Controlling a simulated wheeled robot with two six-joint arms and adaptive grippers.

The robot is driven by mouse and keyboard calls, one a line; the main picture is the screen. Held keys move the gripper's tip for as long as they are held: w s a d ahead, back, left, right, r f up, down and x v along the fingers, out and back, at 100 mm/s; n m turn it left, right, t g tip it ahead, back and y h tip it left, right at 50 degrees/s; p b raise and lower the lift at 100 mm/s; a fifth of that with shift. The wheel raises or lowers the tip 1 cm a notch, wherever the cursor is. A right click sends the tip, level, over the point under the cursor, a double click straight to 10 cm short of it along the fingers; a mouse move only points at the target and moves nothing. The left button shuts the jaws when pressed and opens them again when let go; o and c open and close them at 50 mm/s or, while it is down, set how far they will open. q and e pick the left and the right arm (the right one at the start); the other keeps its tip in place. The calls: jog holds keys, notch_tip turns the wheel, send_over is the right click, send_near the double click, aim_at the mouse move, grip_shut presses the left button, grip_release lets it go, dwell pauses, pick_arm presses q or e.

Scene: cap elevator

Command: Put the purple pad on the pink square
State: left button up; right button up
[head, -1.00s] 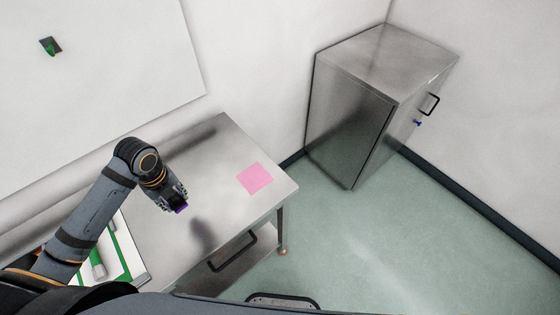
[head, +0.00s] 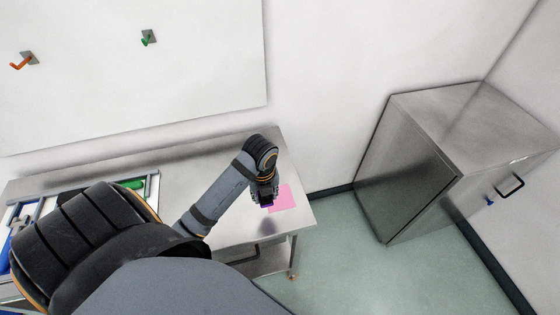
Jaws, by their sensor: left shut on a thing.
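The pink square (head: 285,198) lies flat on the right end of the metal table. My left gripper (head: 266,203) is shut on the purple pad (head: 267,205), of which only a small dark purple edge shows below the fingers. The gripper is at the left edge of the pink square in the picture and covers part of it. A shadow on the table just below suggests the pad is held above the surface. My right gripper is not in view.
The metal table (head: 232,232) is bare around the square. A tray with green and blue parts (head: 152,184) is at its left, partly behind my arm. A steel cabinet (head: 405,175) stands to the right. A white board (head: 110,95) with hooks is on the wall.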

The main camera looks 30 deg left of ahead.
pick_arm(q)
jog(key=p, duration=0.2)
send_over(279, 198)
jog(key=s, duration=0.1)
notch_tip(279, 198, down, 6)
jog(key=shift+d+r, duration=0.15)
jog(key=shift+w+f, duration=0.35)
jog(key=shift+f, duration=0.15)
notch_tip(279, 198, down, 2)
jog(key=shift+d+f+p, duration=0.1)
jog(key=shift+f+p, duration=0.1)
jog(key=shift+p, duration=0.45)
jog(key=shift+f, duration=0.4)
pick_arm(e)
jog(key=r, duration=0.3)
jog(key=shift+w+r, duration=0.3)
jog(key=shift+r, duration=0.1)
pick_arm(q)
jog(key=shift+f, duration=0.15)
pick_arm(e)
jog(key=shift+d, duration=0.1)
pick_arm(q)
jog(key=o, duration=1)
jog(key=shift+o, duration=1.1)
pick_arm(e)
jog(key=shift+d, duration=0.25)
